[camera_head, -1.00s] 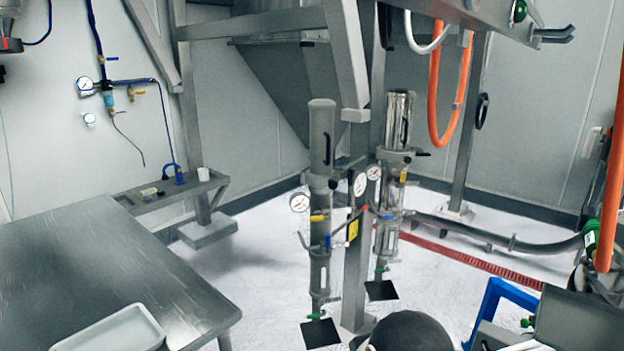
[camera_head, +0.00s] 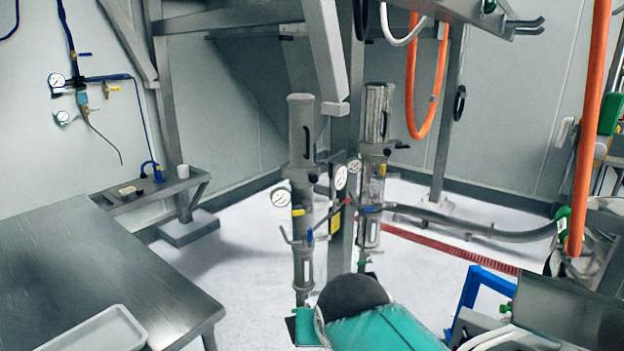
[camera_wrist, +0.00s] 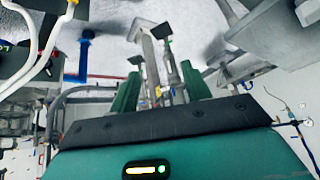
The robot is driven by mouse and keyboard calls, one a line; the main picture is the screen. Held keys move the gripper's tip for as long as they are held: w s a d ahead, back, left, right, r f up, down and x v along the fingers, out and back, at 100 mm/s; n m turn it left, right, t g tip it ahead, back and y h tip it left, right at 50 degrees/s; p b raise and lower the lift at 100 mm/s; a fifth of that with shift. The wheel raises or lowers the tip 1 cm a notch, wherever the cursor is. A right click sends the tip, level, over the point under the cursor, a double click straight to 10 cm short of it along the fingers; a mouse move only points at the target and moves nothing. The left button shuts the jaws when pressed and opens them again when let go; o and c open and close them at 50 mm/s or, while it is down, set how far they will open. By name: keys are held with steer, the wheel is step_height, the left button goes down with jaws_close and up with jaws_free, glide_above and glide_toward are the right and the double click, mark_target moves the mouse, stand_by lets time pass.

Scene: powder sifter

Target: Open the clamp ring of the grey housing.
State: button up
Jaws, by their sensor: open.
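I cannot pick out the clamp ring in either view. A round grey metal body (camera_head: 598,225) at the right edge of the head view may be the grey housing; the orange hose and the picture edge partly hide it. My gripper (camera_wrist: 160,88) shows in the wrist view as two green fingers set apart, with nothing held between them. Beyond the fingers are the floor and the columns with gauges, some way off. In the head view only my teal arm link shows at the bottom; the gripper is not visible there.
A steel table (camera_head: 95,265) with a white tray (camera_head: 95,332) stands at left. Two metal columns (camera_head: 302,200) with gauges stand mid-floor. A blue frame (camera_head: 475,288), dark box (camera_head: 565,312) and orange hose (camera_head: 588,130) crowd the right. Floor (camera_head: 240,235) is clear between table and columns.

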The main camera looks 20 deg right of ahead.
steer(key=w+f+m+t, duration=0.3)
steer(key=w+m, duration=0.6)
steer(key=w, duration=1)
steer(key=m+t+y, duration=0.1)
steer(key=m+t, duration=0.7)
steer(key=m, duration=1.2)
glide_toward(314, 180)
steer(key=w, duration=1)
steer(key=shift+w+f, duration=0.15)
steer(key=shift+w, duration=0.2)
jaws_close()
